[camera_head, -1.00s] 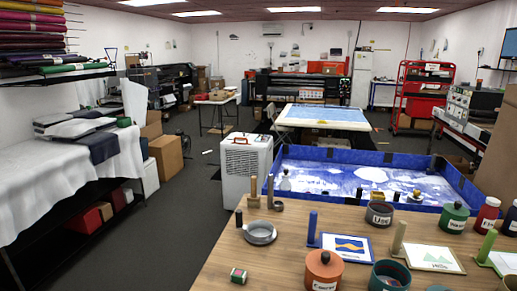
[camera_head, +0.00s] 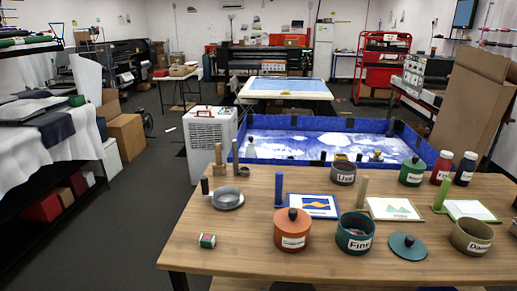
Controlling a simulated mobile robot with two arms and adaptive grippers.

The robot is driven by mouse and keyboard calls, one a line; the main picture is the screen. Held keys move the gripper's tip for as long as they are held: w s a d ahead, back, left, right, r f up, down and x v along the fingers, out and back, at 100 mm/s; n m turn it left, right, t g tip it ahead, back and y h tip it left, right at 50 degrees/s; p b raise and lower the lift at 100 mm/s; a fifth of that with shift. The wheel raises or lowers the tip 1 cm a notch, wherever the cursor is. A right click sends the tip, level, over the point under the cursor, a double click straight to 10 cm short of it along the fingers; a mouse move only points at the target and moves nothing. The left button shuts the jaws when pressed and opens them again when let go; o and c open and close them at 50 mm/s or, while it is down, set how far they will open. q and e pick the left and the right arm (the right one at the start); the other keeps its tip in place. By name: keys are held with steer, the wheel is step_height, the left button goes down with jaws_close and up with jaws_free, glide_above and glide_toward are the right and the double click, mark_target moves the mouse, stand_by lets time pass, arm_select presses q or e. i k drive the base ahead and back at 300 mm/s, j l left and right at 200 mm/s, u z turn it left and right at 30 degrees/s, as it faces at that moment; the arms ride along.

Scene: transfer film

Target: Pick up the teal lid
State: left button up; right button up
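An olive pot (camera_head: 471,236) stands to the right of the lid. Neither of my grippers shows in the head view.
The blue-walled tray (camera_head: 290,140) is behind. The table's front left is mostly clear.

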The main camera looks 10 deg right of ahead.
mark_target(406, 247)
steer(key=z, duration=1.4)
steer(key=i+l, duration=0.15)
steer(key=l, duration=0.25)
